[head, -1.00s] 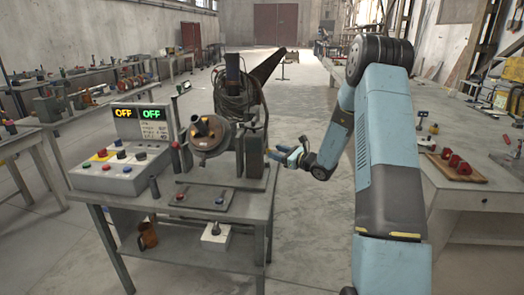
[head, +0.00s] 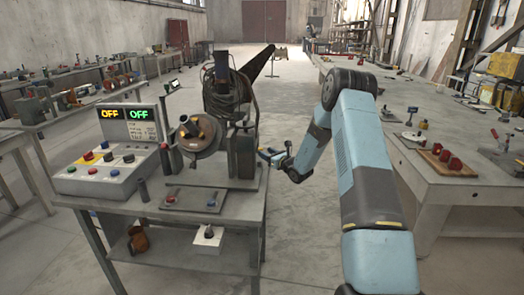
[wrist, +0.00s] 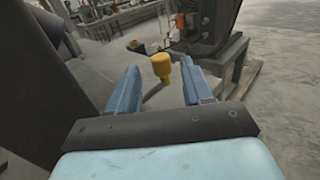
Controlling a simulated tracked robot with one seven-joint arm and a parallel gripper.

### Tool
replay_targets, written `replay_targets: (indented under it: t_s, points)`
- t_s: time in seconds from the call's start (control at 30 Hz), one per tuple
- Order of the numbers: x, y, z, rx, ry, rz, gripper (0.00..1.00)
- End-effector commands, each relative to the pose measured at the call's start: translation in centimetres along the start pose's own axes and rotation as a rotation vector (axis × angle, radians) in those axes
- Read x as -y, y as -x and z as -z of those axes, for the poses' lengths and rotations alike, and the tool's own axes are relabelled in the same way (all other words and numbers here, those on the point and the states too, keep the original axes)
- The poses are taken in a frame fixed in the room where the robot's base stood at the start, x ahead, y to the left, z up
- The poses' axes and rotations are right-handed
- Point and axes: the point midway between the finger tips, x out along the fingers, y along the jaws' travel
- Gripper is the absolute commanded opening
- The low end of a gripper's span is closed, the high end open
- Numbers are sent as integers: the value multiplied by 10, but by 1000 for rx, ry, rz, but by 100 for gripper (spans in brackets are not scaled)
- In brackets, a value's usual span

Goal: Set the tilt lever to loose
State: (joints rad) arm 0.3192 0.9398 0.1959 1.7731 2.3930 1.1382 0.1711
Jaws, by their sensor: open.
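The positioner (head: 215,130) stands on the bench, with a round faceplate and a coil of dark cable. In the wrist view a yellow knob (wrist: 162,66) on a short stem stands between and beyond the open blue fingers of my gripper (wrist: 154,88). It is apart from both fingers. It looks like a lever's end, but no label shows that it is the tilt lever. In the head view my gripper (head: 270,157) is at the right side of the positioner, pointing left at it. The lever's setting cannot be read.
A control box (head: 108,178) with buttons and a display reading OFF twice stands left of the positioner. A pedal plate (head: 195,199) lies in front of it. The bench (head: 150,207) has a lower shelf. Another long table (head: 450,200) is at right, with open floor between.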

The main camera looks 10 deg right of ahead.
Motion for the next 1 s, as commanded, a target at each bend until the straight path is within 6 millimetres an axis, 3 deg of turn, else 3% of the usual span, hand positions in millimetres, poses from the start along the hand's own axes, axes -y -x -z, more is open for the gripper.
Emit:
replay_targets:
  t_s: [0.1,0.3,0.73,1.0]
  points:
    - [-1,-20,0,1,1,-1,50]
    - [-1,-43,0,0,1,-1,50]
    - [0,-52,0,-1,1,0,50]
    - [0,-51,0,-1,1,0,26]
